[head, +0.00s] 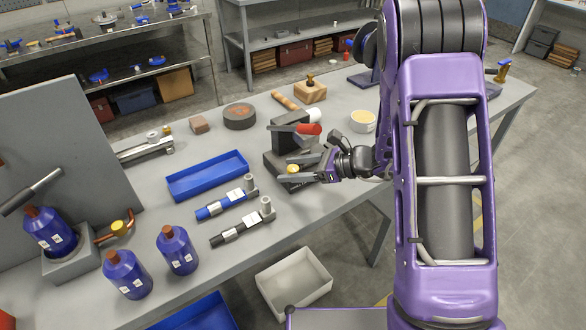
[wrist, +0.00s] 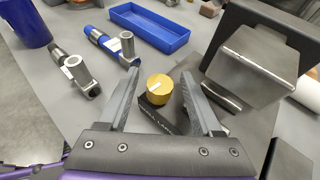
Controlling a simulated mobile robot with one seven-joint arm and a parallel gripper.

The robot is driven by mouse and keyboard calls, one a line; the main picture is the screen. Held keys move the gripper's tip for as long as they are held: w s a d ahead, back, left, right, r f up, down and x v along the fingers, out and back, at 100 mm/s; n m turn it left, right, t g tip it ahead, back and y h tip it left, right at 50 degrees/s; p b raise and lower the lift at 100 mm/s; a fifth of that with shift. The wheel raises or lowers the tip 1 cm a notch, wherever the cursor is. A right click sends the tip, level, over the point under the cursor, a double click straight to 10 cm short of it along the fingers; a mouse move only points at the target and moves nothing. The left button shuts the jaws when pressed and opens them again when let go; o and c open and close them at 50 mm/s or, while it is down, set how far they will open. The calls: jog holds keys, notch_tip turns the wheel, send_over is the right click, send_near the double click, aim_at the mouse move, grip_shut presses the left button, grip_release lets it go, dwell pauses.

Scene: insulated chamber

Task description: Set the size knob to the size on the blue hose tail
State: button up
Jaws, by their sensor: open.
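The size knob (wrist: 159,89) is a yellow round knob with a white pointer mark, on a dark base with lettering too small to read. It also shows in the head view (head: 293,169), on the dark press-like machine (head: 288,140) with a red handle. My gripper (wrist: 160,95) is open, with one finger on each side of the knob; I cannot tell whether they touch it. The blue hose tail (wrist: 105,42) lies on the table with a metal fitting and a white label; it also shows in the head view (head: 212,209). Its label is not legible.
A black hose tail (head: 235,228) lies beside the blue one. A blue tray (head: 170,188) is behind them. Blue bottles (head: 178,250) stand at the front left. A cup (head: 363,121) stands right of the machine.

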grip_shut()
jog(key=shift+n+g+y, duration=0.3)
jog(key=shift+n+g, duration=0.4)
jog(key=shift+g, duration=0.1)
grip_release()
